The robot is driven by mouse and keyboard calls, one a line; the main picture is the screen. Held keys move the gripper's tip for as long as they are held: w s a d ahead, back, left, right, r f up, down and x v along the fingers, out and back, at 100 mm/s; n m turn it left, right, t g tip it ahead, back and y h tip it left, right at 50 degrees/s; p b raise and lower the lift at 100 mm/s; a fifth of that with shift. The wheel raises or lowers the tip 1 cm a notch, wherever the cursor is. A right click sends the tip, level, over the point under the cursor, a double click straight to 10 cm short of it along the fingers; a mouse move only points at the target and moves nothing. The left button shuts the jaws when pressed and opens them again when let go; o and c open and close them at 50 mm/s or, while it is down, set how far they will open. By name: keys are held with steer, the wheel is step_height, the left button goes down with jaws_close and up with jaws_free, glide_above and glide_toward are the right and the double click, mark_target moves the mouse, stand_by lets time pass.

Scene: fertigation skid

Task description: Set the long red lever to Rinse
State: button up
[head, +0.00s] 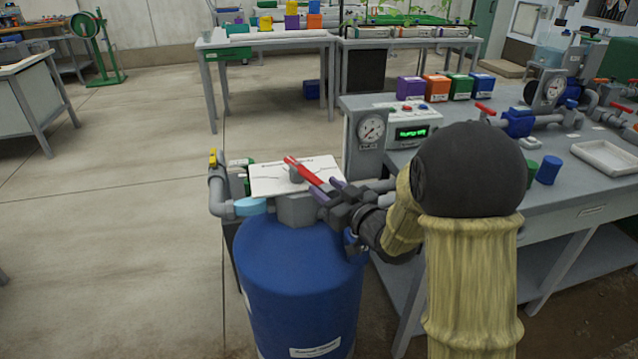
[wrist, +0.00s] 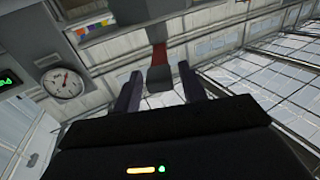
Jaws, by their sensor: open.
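The long red lever (head: 303,170) sits on a grey hub over a white label plate (head: 265,180), on top of the blue tank (head: 300,275). It slants from upper left to lower right, with its lower right end toward my gripper. The plate's lettering is too small to read, so I cannot tell which position is Rinse. My gripper (head: 328,189) is open, its purple fingertips close to that lever end. In the wrist view the red lever (wrist: 160,52) shows beyond the two fingers, with a grey piece in the gap. I cannot tell whether they touch.
A pressure gauge (head: 371,128) and a green-lit controller (head: 411,132) stand on the bench to the right. A pipe with a yellow handle (head: 213,158) rises at the tank's left. Grey pipes run behind my gripper. Open floor lies to the left.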

mark_target(320, 181)
steer(key=shift+x, duration=1.8)
steer(key=shift+c, duration=0.4)
jaws_close()
steer(key=shift+d, duration=0.1)
